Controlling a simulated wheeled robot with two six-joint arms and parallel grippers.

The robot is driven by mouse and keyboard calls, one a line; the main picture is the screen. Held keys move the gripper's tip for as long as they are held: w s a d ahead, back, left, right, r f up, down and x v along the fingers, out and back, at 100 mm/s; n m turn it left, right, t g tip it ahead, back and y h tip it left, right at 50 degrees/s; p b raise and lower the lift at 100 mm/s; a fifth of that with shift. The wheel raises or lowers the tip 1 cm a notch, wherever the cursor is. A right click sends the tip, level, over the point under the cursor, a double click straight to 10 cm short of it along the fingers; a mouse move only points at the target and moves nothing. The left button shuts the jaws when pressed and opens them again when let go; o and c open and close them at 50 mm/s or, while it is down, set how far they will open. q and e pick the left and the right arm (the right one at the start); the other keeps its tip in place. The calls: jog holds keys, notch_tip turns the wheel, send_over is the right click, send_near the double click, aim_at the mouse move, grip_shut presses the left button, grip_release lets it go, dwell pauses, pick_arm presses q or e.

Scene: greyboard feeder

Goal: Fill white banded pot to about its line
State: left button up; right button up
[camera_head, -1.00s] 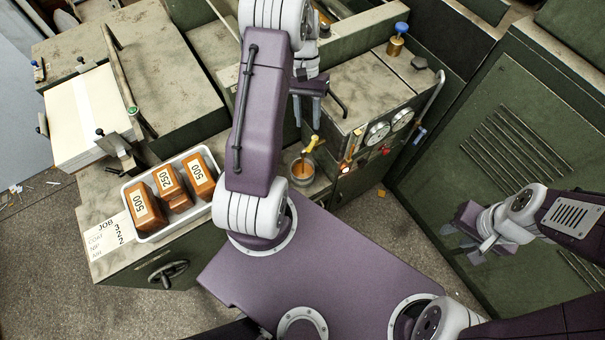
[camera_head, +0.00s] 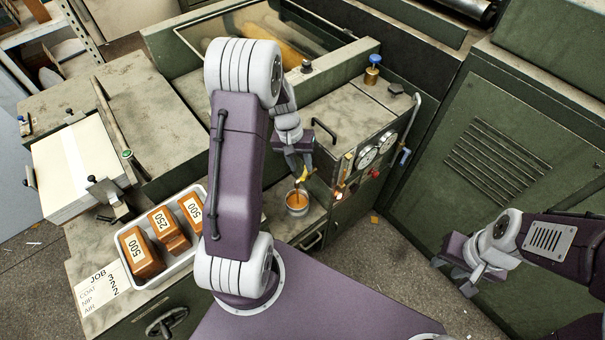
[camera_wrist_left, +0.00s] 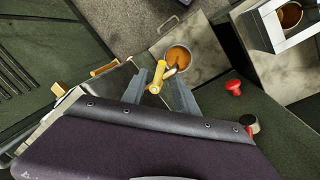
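The white banded pot (camera_head: 297,209) stands below the yellow tap (camera_head: 303,175) in front of the green machine, with amber liquid inside. In the left wrist view the pot (camera_wrist_left: 187,71) shows from above with the liquid in it; its line cannot be made out. My left gripper (camera_head: 297,172) is at the tap. In the left wrist view its fingers stand apart on either side of the yellow tap handle (camera_wrist_left: 154,87), with gaps visible. My right gripper (camera_head: 453,277) hangs open and empty at the right, away from the pot.
A white tray (camera_head: 153,281) with several brown blocks marked 500 and 250 sits left of my left arm. Gauges (camera_head: 367,157) and a red knob (camera_head: 374,173) are right of the tap. A paper stack (camera_head: 75,165) lies at far left.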

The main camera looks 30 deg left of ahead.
aim_at(303, 176)
pick_arm(q)
jog(key=f, duration=0.3)
jog(key=shift+s+d+f, duration=0.3)
jog(key=shift+d+f, duration=0.1)
jog(key=shift+w+f, duration=0.35)
jog(key=shift+f, duration=0.05)
jog(key=shift+s+r, duration=0.15)
jog(key=shift+s, duration=0.05)
jog(key=shift+c, duration=0.5)
grip_shut()
pick_arm(e)
jog(key=shift+s, duration=0.35)
